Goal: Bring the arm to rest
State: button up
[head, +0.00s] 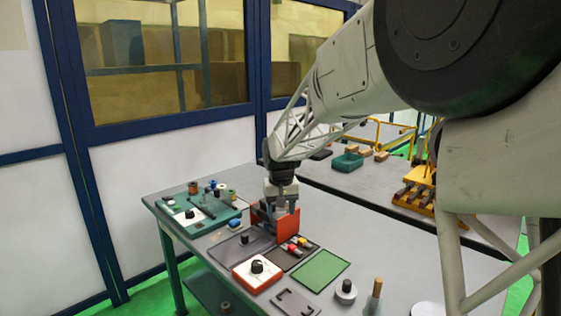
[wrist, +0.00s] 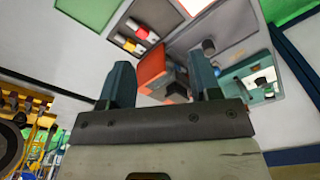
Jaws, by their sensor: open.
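My gripper (wrist: 165,85) is open, its two dark fingers spread apart with nothing between them in the wrist view. In the head view my gripper (head: 283,205) hangs over the table, in front of or above an orange-red bracket-like fixture (head: 289,226). The orange fixture also shows in the wrist view (wrist: 151,66), beyond the fingers. I cannot tell from these views whether the gripper touches it. My arm reaches in from the upper right of the head view.
The grey table (head: 370,253) holds a green board (head: 196,228) with small parts, a dark tray (head: 298,260) of coloured pieces, a red-rimmed white box (head: 257,272), a green mat (head: 321,271) and a wooden-handled tool (head: 375,293). A second table behind holds a teal bin (head: 347,161).

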jog(key=s+d+r, duration=0.2)
jog(key=s+d, duration=0.2)
jog(key=s, duration=0.3)
jog(key=s+d+r+m+t, duration=0.1)
jog(key=s+d+r, duration=0.25)
jog(key=s, duration=0.35)
jog(key=s+d+r, duration=0.1)
jog(key=s+d, duration=0.3)
jog(key=s, duration=0.3)
jog(key=s+d+f, duration=0.1)
jog(key=s+d, duration=0.2)
jog(key=s, duration=0.8)
jog(key=s+d+f+m, duration=0.1)
jog(key=s+d, duration=0.3)
jog(key=s, duration=0.7)
jog(key=shift+s+f+t, duration=0.4)
jog(key=shift+f, duration=0.3)
jog(key=shift+c, duration=0.3)
